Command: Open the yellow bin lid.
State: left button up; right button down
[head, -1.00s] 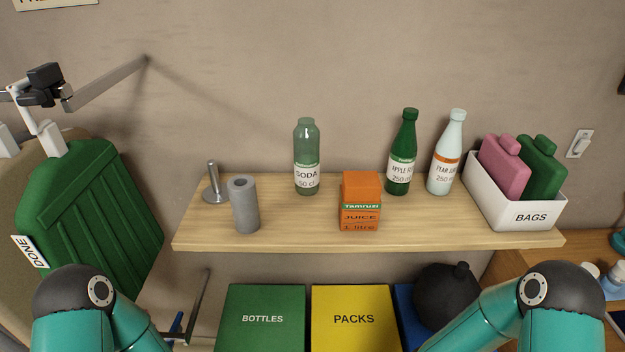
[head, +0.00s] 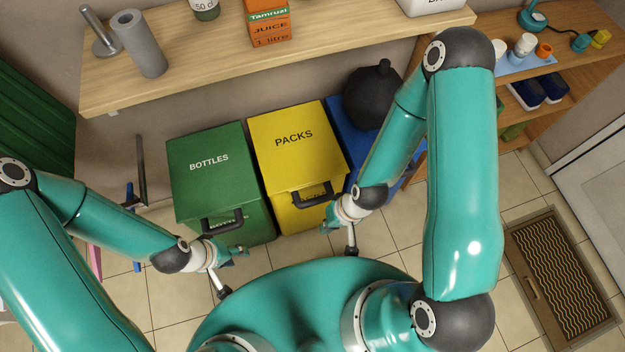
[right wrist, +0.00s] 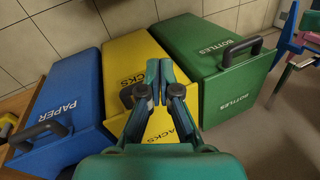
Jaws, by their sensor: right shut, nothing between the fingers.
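The yellow bin's lid (head: 285,155), marked PACKS, lies closed in the head view, between the green and blue bins. Its dark handle (head: 312,195) is at the front edge. My right gripper (head: 328,227) is just in front of the yellow bin, low and right of the handle, apart from the lid.
The green BOTTLES bin (head: 200,180) is left of the yellow one. The blue bin (head: 345,120), marked PAPER in the wrist view, is at right with a black bag (head: 372,95) on it. A wooden shelf (head: 200,75) runs above. Tiled floor (head: 405,225) is free at right.

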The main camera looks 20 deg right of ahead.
aim_at(298, 150)
jog(key=u, duration=0.25)
jog(key=k, duration=1.55)
jog(key=z, duration=0.3)
jog(key=i, duration=1)
jog(key=u, duration=0.05)
